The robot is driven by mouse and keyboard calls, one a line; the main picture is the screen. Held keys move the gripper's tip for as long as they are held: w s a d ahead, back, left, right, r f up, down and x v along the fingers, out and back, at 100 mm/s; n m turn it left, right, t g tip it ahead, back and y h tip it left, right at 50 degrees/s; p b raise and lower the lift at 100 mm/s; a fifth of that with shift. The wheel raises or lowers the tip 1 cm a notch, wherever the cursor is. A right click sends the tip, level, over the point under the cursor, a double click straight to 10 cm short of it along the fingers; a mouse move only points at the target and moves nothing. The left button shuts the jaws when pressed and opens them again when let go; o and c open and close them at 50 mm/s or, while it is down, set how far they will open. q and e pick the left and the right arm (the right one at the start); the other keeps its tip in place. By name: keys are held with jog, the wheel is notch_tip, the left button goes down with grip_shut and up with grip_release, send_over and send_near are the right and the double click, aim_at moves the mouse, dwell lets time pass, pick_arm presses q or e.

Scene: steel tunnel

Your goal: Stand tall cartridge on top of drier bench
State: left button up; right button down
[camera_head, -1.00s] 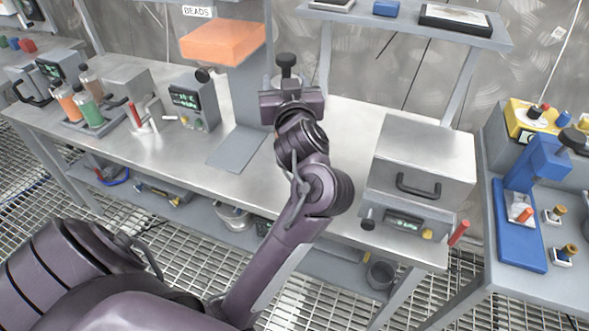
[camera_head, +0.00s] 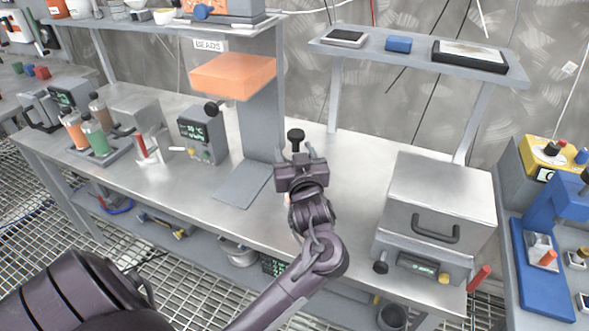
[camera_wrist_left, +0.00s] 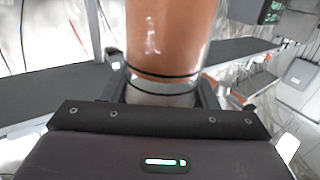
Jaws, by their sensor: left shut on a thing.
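The tall cartridge has a black knobbed cap (camera_head: 296,136) that stands up above my left gripper (camera_head: 300,165) in the head view. My left gripper is shut on it near its pale collar. In the left wrist view its orange-brown body (camera_wrist_left: 170,35) rises from between the fingers, with dark rings at the collar. In the head view most of the body is hidden behind the gripper. The cartridge looks about upright. The steel drier bench (camera_head: 350,140) is behind and below the gripper. I cannot tell whether the cartridge touches it. My right gripper is out of view.
A grey box with a handle (camera_head: 440,205) stands on the bench to the right. Left are a grey plate (camera_head: 243,187), an orange block (camera_head: 232,76), a display unit (camera_head: 203,133) and a bottle tray (camera_head: 97,152). Bare bench lies between plate and box.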

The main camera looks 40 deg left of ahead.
pick_arm(q)
jog(key=shift+f, duration=2.35)
jog(key=shift+f, duration=0.1)
jog(key=o, duration=1.6)
jog(key=b+v, duration=0.1)
jog(key=v, duration=1.1)
